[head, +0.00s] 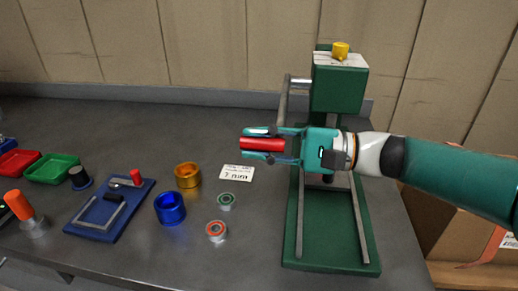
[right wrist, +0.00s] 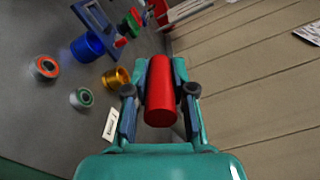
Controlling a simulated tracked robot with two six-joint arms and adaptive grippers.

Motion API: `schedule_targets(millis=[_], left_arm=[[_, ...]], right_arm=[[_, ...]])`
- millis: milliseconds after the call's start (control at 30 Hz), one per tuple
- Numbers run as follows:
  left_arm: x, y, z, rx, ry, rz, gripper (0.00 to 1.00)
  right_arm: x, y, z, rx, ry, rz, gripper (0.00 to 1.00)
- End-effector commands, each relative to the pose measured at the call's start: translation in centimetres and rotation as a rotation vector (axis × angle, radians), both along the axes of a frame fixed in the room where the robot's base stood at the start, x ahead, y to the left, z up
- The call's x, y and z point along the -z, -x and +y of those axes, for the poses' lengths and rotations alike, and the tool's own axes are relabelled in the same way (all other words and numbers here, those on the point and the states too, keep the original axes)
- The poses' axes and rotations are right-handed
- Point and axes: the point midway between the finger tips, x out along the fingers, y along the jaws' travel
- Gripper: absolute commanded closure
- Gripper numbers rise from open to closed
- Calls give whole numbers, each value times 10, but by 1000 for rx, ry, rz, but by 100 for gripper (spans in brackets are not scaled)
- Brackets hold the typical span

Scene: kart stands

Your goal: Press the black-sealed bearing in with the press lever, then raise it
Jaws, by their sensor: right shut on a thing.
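The green press (head: 338,90) stands at the right of the bench, with a yellow knob on its head. A grey lever rod (head: 284,105) runs down from the left side of the head towards my right gripper. My right gripper (head: 258,146) is shut on the red lever grip (head: 263,144), in front of the column. In the right wrist view the red grip (right wrist: 160,92) lies between both fingers. I cannot make out the black-sealed bearing; my gripper and wrist hide part of the press. My left gripper is not in view.
Left of the press lie a green-sealed bearing (head: 226,201), an orange-sealed bearing (head: 216,231), a blue ring (head: 170,208), a gold ring (head: 187,175) and a paper label (head: 237,173). A cardboard box (head: 450,235) stands right.

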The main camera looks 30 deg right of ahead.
Motion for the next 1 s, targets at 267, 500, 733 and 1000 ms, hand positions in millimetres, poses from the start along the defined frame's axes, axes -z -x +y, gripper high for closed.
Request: schedule_targets(millis=[267, 500, 733, 1000], left_arm=[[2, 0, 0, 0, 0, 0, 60], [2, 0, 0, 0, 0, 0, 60], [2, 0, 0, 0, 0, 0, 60], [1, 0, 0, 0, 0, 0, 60]], right_arm=[[6, 1, 1, -6, 12, 4, 100], [7, 1, 1, -6, 10, 5, 57], [5, 0, 1, -4, 8, 3, 50], [4, 5, -8, 1, 7, 0, 50]])
